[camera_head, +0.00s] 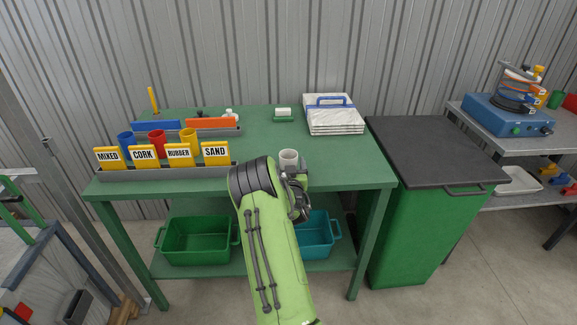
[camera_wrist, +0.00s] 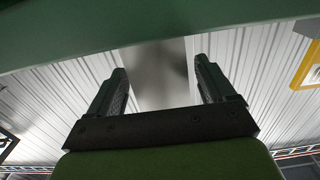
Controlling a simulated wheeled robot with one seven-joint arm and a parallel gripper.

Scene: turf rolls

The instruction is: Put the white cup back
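The white cup (camera_head: 289,158) stands upright at the front part of the green table (camera_head: 330,172), right of the labelled rack. My gripper (camera_head: 297,192) is just in front of the cup, partly hidden by my own arm. In the wrist view, which appears upside down, the two fingers of my gripper (camera_wrist: 160,68) are spread apart. A pale grey shape, apparently the cup (camera_wrist: 168,75), lies between or just beyond the fingertips, with a gap at the right finger. A rack (camera_head: 170,172) holds signs MIXED, CORK, RUBBER and SAND; blue, red and yellow cups show behind it, none behind SAND.
White tiles with a blue-handled tool (camera_head: 333,112) are stacked at the back right. A small white block on a green base (camera_head: 283,114) is at the back. Green (camera_head: 195,240) and teal (camera_head: 318,236) bins sit below. A dark-topped green cabinet (camera_head: 425,160) stands at right.

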